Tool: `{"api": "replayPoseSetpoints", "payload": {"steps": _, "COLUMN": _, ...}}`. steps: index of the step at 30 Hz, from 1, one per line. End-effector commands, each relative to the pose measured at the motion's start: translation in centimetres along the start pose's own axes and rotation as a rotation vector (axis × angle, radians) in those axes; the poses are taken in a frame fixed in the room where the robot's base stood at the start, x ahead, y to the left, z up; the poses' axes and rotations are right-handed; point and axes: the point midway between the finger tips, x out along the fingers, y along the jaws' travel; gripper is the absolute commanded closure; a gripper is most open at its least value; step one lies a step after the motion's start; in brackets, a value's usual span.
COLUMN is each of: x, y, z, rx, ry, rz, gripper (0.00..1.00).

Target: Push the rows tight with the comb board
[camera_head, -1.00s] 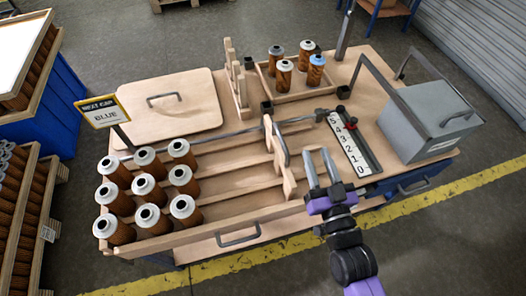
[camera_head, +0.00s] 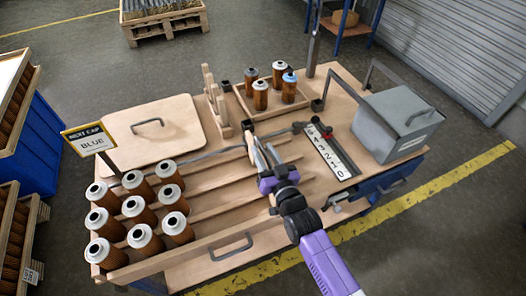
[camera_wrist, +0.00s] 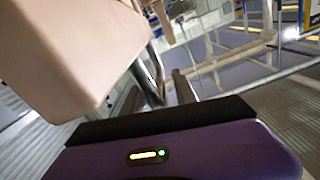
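The comb board (camera_head: 249,146) stands upright across the lanes of the wooden row tray (camera_head: 226,238), right of the cartridges, with a dark handle on its right face. Brown filter cartridges (camera_head: 141,238) with pale caps stand in three rows at the tray's left end, with small gaps between some of them. A stretch of bare lane lies between them and the board. My gripper (camera_head: 268,157) is at the board's handle side, its fingers apart. In the wrist view the fingers (camera_wrist: 168,88) are near a dark handle, and a pale block, likely the board, fills the upper left. Whether they touch the handle is unclear.
A small tray (camera_head: 245,107) at the back holds several cartridges, one blue-capped. A wooden peg rack (camera_head: 213,103) stands beside it. A handled panel (camera_head: 150,135) and a "NEXT CAP BLUE" sign (camera_head: 90,139) are at left.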

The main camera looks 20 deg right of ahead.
Motion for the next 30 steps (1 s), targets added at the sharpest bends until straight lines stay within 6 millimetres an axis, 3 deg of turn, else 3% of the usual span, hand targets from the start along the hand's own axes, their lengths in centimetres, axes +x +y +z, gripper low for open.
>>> {"api": "replayPoseSetpoints", "payload": {"steps": 10, "x": 0.51, "y": -0.05, "z": -0.03, "rx": 0.0, "ry": 0.0, "rz": 0.0, "gripper": 0.66}}
{"api": "replayPoseSetpoints", "payload": {"steps": 16, "x": 0.5, "y": -0.06, "z": -0.04, "rx": 0.0, "ry": 0.001, "rz": 0.0, "gripper": 1.0}}
{"api": "replayPoseSetpoints", "payload": {"steps": 30, "x": 0.49, "y": -0.09, "z": -0.07, "rx": 0.001, "ry": 0.001, "rz": -0.001, "gripper": 1.0}}
